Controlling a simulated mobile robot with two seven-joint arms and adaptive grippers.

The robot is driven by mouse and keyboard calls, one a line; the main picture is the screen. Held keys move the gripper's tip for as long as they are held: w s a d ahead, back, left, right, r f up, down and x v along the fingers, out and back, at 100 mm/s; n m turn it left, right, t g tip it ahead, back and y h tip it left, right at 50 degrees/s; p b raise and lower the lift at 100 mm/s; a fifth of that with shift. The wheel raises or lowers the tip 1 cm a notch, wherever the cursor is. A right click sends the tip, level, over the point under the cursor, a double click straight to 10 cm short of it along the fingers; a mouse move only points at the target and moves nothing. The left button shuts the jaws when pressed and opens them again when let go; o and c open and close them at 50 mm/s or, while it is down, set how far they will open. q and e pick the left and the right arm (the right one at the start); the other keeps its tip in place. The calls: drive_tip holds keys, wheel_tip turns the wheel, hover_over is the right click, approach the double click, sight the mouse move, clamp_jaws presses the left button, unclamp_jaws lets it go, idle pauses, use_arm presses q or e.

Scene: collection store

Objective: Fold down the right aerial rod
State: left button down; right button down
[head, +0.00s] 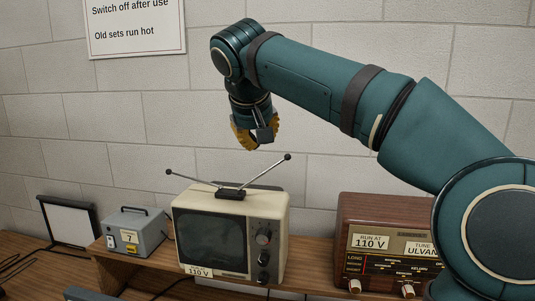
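A cream television set (281,225) with a dark screen stands on the wooden shelf. A black aerial base (231,192) sits on its top. The right aerial rod (265,172) slants up to the right from the base and ends in a dark ball tip. The left aerial rod (195,179) slants up to the left at a lower angle. My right gripper (254,140) hangs above the set, up and left of the right rod's tip and apart from it. Its fingers overlap, so their opening is unclear. My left gripper is out of view.
A brown wooden radio (366,231) with labels stands to the right, partly behind my arm. A grey box (136,238) with a handle and a framed white panel (70,223) are on the left. A sign (136,25) hangs on the block wall.

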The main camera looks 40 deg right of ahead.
drive_tip(key=d+x, duration=0.1)
drive_tip(key=x, duration=1.1)
drive_tip(key=shift+d+r, duration=0.15)
drive_tip(key=shift+d, duration=0.4)
drive_tip(key=shift+s, duration=0.1)
drive_tip(key=f+t+b, duration=0.1)
drive_tip(key=b, duration=0.1)
drive_tip(key=s+d+f+m+t+y+b, duration=0.1)
drive_tip(key=f+b, duration=0.1)
drive_tip(key=b, duration=0.1)
drive_tip(key=s+f+t+b, duration=0.1)
drive_tip(key=b, duration=0.2)
drive_tip(key=shift+d+f+y, duration=0.25)
drive_tip(key=shift+d+y, duration=0.05)
drive_tip(key=shift+y, duration=0.1)
drive_tip(key=shift+d+f+b, duration=0.1)
drive_tip(key=shift+f+b, duration=0.2)
drive_tip(key=shift+f, duration=0.05)
drive_tip(key=shift+s+r, duration=0.1)
drive_tip(key=shift+r, duration=0.05)
